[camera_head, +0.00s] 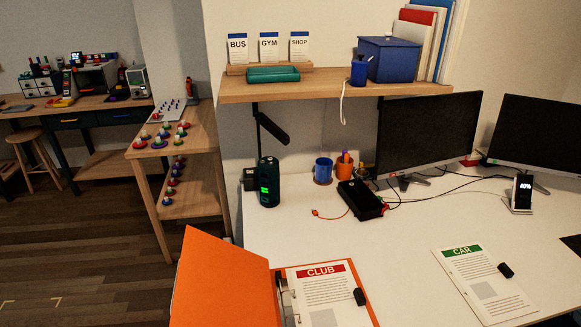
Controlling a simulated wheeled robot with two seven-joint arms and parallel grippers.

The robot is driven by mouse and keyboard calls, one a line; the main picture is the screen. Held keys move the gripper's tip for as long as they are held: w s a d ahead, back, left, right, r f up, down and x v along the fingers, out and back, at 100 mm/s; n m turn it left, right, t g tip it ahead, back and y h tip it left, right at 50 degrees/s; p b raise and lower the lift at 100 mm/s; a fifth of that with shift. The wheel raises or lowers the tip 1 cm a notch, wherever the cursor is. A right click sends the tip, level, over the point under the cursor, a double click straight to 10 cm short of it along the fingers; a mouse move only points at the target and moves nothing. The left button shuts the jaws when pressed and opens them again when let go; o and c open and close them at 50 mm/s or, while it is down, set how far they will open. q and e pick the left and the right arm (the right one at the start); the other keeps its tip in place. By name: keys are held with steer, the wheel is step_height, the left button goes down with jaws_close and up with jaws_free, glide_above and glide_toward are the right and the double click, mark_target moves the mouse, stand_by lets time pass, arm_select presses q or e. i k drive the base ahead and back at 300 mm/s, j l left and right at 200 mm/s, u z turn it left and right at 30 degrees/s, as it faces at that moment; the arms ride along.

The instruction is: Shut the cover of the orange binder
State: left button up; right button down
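The orange binder (272,262) lies open at the near left edge of the white desk. Its cover (222,283) stands raised and tilted out to the left, past the desk edge. A white page headed CLUB (322,296) lies in the right half of the binder, with metal rings (290,296) along its left side. A small black object (360,297) sits at the page's right edge. The lower part of the binder is cut off by the bottom of the picture. Neither of my grippers shows in the head view.
A page headed CAR (482,283) lies on the desk to the right, with bare desk (405,262) between it and the binder. A dark green cylinder (268,183), a black box (362,200), cups and monitors (428,133) stand farther back. A wooden shelf (330,88) hangs above.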

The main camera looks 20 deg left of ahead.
mark_target(220, 282)
steer(key=u, duration=1.25)
